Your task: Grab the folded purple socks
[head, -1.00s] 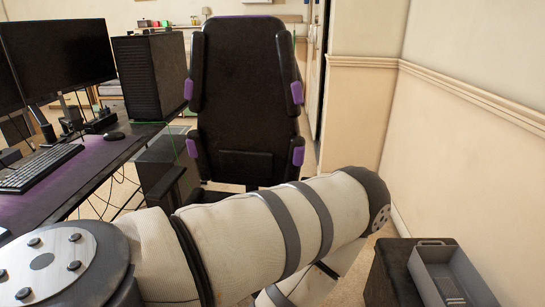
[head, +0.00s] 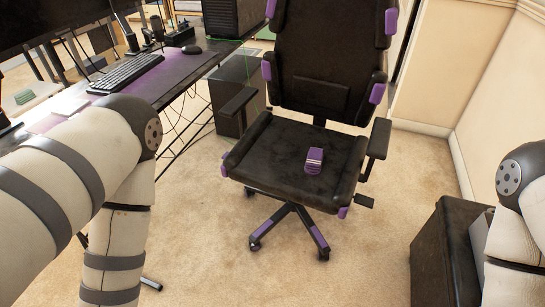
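The folded purple socks (head: 314,160) lie as a small purple bundle with pale stripes on the seat of the black and purple office chair (head: 285,150). They sit right of the seat's middle, in front of the backrest, with nothing covering them. My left arm comes in at the left and bends downward in front of the desk; its gripper is out of the picture. My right arm shows at the right edge, and its gripper is also out of the picture. Neither arm touches the chair or the socks.
The chair's armrests (head: 379,138) flank the seat. A desk (head: 170,85) with a keyboard (head: 127,74) and a mouse (head: 192,49) stands at the left. A dark box (head: 437,250) stands at the lower right near the wall. Carpet in front of the chair is clear.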

